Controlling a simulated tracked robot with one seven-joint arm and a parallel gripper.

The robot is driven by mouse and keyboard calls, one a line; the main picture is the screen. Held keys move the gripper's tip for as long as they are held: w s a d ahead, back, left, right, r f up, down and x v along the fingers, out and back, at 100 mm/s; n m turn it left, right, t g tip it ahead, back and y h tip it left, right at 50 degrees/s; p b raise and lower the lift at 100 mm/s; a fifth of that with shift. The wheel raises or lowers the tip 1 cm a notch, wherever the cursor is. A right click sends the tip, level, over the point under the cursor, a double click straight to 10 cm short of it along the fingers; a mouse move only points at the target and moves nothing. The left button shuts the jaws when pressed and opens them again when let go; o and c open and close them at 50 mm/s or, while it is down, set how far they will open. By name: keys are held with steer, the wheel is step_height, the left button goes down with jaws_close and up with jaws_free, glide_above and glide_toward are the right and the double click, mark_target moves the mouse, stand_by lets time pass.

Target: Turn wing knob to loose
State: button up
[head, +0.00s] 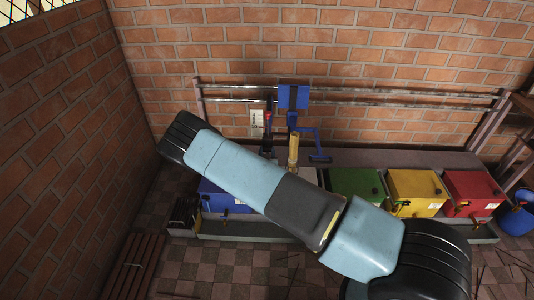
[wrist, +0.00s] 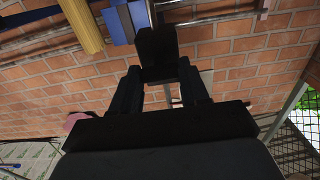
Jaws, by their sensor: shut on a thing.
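In the wrist view my gripper (wrist: 160,84) reaches up the middle with its two black fingers. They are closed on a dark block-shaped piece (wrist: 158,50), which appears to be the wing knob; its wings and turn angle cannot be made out. Blue parts of the extruder (wrist: 124,20) and its yellow ribbed cylinder (wrist: 82,24) are just left of the fingertips. In the head view the extruder shows a blue upper block (head: 293,96) and the yellow cylinder (head: 293,150) standing upright. My gripper and the knob cannot be made out there; my blue-grey arm covers much of the area.
A bench runs along the brick wall, with green (head: 357,184), yellow (head: 417,190) and red (head: 472,192) boxes to the right and a blue box (head: 222,197) at left. Metal rails (head: 400,94) cross the wall. A blue barrel (head: 515,216) stands far right.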

steer(key=shift+d, duration=0.3)
steer(key=n, duration=0.3)
steer(key=shift+n, duration=0.3)
steer(key=shift+s+a+f+n, duration=0.1)
steer(key=shift+f+n, duration=0.05)
steer(key=shift+n, duration=3.45)
steer(key=shift+a+f+n, duration=0.1)
steer(key=shift+f+n, duration=0.05)
steer(key=shift+n, duration=3.45)
steer(key=shift+d, duration=0.1)
steer(key=o, duration=0.8)
steer(key=shift+o, duration=1.3)
steer(key=shift+r, duration=0.1)
